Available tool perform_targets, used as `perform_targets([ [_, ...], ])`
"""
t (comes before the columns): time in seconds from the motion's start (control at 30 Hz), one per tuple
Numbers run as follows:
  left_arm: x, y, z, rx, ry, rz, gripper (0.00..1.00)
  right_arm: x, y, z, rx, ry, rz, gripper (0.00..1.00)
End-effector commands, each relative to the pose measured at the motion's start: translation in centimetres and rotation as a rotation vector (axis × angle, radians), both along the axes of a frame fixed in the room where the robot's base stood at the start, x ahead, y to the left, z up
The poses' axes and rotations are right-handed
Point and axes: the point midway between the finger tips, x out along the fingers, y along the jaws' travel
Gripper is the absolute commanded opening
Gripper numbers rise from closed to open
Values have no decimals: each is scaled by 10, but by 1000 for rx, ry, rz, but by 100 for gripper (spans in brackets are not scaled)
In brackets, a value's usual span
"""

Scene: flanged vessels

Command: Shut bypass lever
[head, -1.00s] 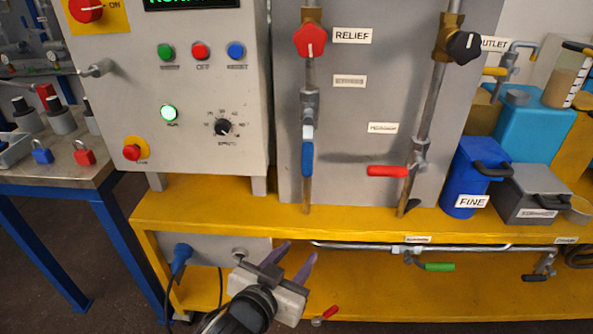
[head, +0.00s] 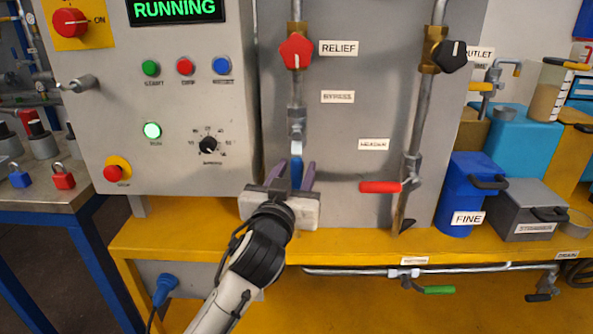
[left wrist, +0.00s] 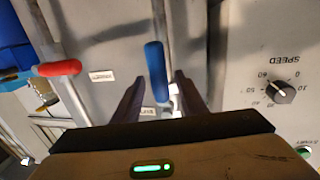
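The bypass lever (head: 297,168) has a blue handle on the left vertical pipe, below the BYPASS label (head: 338,97). It hangs straight down, in line with the pipe. My left gripper (head: 296,170) is open, with its purple fingers pointing at the panel, one on each side of the blue handle. In the left wrist view the blue handle (left wrist: 156,68) shows between the two fingers, with a gap on both sides. I cannot tell whether the fingertips reach as deep as the handle. My right gripper is not in view.
A red lever (head: 380,187) sticks out to the left from the pipe on the right. The control box (head: 200,165) reads RUNNING and stands left of the gripper. The yellow bench (head: 180,240) runs below. A blue FINE bin (head: 467,195) stands to the right.

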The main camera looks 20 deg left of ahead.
Motion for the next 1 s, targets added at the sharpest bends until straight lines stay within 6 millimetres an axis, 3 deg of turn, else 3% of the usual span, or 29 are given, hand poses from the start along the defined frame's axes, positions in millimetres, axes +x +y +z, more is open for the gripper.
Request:
perform_targets([
  [0.37, 8, 1, 0, 0, 0, 0, 39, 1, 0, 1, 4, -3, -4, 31],
  [0.6, 7, 1, 0, 0, 1, 0, 0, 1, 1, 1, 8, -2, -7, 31],
  [1.0, 11, 12, -2, -34, -8, 22, 0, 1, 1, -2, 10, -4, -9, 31],
])
